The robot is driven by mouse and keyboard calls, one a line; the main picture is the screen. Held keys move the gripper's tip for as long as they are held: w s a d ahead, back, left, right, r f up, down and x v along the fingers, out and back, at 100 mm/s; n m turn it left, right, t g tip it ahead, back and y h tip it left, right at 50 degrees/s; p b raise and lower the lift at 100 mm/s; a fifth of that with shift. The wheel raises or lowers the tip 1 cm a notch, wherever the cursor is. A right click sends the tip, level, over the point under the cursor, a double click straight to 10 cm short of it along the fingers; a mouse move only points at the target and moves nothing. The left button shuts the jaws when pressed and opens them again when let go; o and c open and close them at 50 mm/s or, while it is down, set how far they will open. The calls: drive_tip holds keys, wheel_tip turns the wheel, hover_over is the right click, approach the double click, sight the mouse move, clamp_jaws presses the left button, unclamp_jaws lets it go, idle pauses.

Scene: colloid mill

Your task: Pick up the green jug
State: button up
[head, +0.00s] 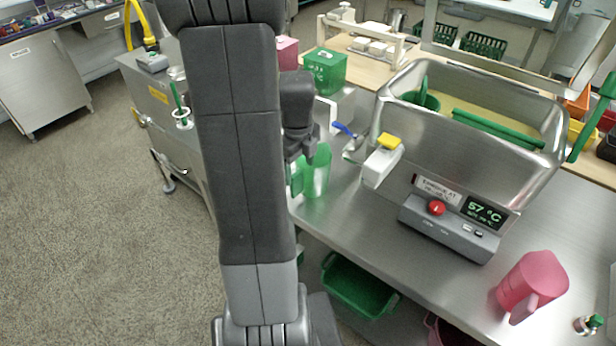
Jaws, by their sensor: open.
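A translucent green jug (318,172) stands upright on the steel table (392,232), near its left edge. Its handle (297,176) shows on its left side. My gripper (302,152) is above and beside the jug, over its top left part. My arm and gripper hide part of the jug's upper rim. The jaws are open, and I cannot tell whether they touch the jug. A pink jug (532,280) stands at the front right of the table.
A steel bath with a 57 °C display (484,210) fills the table to the right. A green bin (356,288) sits below the table. A green box (325,70) is behind.

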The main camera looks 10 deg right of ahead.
sight(297, 183)
drive_tip(key=shift+s+a+f, duration=0.1)
drive_tip(key=shift+a+f, duration=0.05)
drive_tip(key=shift+f, duration=1.35)
drive_tip(key=shift+a+f, duration=0.15)
drive_tip(key=shift+f, duration=1.3)
drive_tip(key=shift+c, duration=0.3)
drive_tip(key=c, duration=1)
